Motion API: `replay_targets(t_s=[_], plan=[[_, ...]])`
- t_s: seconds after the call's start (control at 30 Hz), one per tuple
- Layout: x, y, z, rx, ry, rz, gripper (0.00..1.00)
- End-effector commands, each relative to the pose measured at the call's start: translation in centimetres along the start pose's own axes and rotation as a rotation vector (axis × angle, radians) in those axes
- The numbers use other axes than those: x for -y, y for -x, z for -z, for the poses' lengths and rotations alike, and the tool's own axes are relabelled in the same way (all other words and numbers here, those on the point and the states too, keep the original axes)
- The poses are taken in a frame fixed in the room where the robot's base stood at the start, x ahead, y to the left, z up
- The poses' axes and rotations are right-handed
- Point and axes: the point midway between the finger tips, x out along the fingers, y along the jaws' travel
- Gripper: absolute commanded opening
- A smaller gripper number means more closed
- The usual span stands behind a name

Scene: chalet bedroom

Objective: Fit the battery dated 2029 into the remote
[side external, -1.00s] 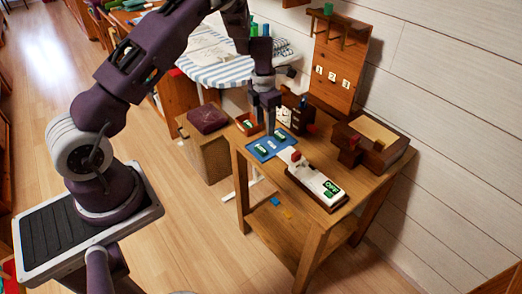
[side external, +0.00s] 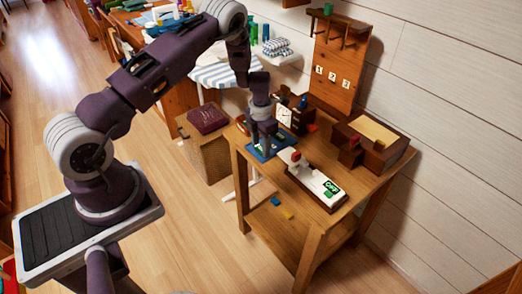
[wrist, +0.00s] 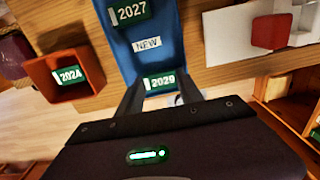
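The battery dated 2029 (wrist: 160,82) is green with a white label and lies on a blue mat (wrist: 150,60). My gripper (wrist: 160,98) is low over the mat, its two fingers apart on either side of this battery. I cannot tell if they touch it. A battery dated 2027 (wrist: 130,12) lies farther along the mat, past a "NEW" label. A battery dated 2024 (wrist: 69,75) is in a red-orange tray (wrist: 42,74).
A brown wooden box (side external: 389,133) stands at the table's right rear. A board with hooks and number cards (side external: 340,55) rises behind. A clock (side external: 284,117) stands behind the mat. Small blue and yellow pieces lie on the lower shelf.

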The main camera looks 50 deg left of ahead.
Motion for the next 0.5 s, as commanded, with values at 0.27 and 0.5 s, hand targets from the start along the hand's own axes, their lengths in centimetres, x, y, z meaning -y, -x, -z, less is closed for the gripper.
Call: replay_targets(t_s=[0.27, 0.5], plan=[[0.0, 0.4, 0.0, 0.001, -0.001, -0.001, 0.04], [0.0, 6.2, -0.1, 0.004, -0.003, -0.002, 0.04]])
